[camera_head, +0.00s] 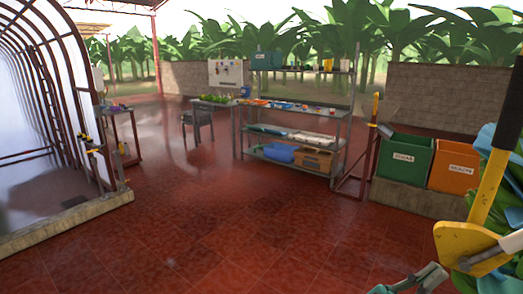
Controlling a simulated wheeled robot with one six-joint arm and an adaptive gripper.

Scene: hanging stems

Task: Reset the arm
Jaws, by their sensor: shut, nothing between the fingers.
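My gripper (408,284) shows at the bottom edge, right of centre, as grey-teal metal parts partly cut off by the frame. It is shut with nothing seen in it, and it hangs in front of the red tiled floor, apart from the furniture. Yellow and black parts, probably of my arm, rise along the right edge. Hanging leaves (487,140), green and blue, show behind these parts at the right edge and are partly hidden.
A green bin (404,158) and an orange bin (453,166) stand on a low ledge at right. An arched frame (75,90) is at left. The tiled floor (210,225) is clear.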

